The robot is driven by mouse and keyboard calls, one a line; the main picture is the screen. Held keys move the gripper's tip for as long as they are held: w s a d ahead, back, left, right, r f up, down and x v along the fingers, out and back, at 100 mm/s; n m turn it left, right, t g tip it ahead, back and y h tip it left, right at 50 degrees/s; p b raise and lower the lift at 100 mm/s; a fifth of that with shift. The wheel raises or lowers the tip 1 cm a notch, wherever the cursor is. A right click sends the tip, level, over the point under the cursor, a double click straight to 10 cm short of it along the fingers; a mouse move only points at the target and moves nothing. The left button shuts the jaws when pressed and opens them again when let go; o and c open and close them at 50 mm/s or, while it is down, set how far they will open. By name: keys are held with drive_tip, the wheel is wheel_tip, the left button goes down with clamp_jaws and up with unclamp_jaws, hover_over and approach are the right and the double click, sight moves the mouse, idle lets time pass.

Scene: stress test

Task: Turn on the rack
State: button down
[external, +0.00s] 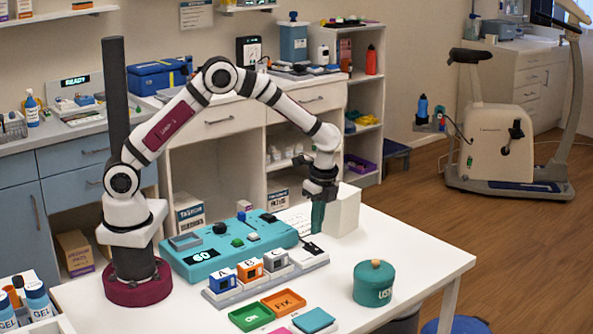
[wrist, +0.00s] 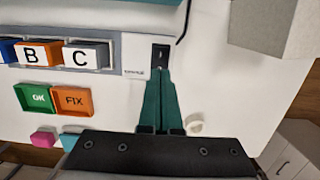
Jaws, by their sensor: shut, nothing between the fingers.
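The rack (external: 240,294) is a long pale strip on the white table, holding blocks lettered A, B and C. In the wrist view the rack (wrist: 134,52) shows at the upper left with B and C in it. A black rocker switch (wrist: 160,57) is at its right end; it also shows in the external view (external: 311,247). My gripper (external: 317,229) points down above the right end of the rack. In the wrist view its green fingertips (wrist: 160,74) are together and empty, just below the switch. I cannot tell if they touch it.
A teal console (external: 207,258) lies behind the rack. A white block (external: 345,213) stands right of my gripper. A teal lidded jar (external: 373,287) is at front right. Green OK (external: 251,317) and orange FIX (external: 284,303) trays lie in front. The table's right end is clear.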

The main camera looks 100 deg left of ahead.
sight(310, 244)
wheel_tip(310, 244, up, 10)
drive_tip(key=d, duration=0.1)
drive_tip(key=shift+w, duration=0.45)
drive_tip(key=f, duration=0.4)
drive_tip(key=s+a+f, duration=0.1)
drive_tip(key=f, duration=0.4)
drive_tip(key=s+a+f, duration=0.1)
drive_tip(key=f, duration=0.4)
drive_tip(key=shift+s+a, duration=0.2)
drive_tip(key=shift+a, duration=0.05)
drive_tip(key=shift+f, duration=0.2)
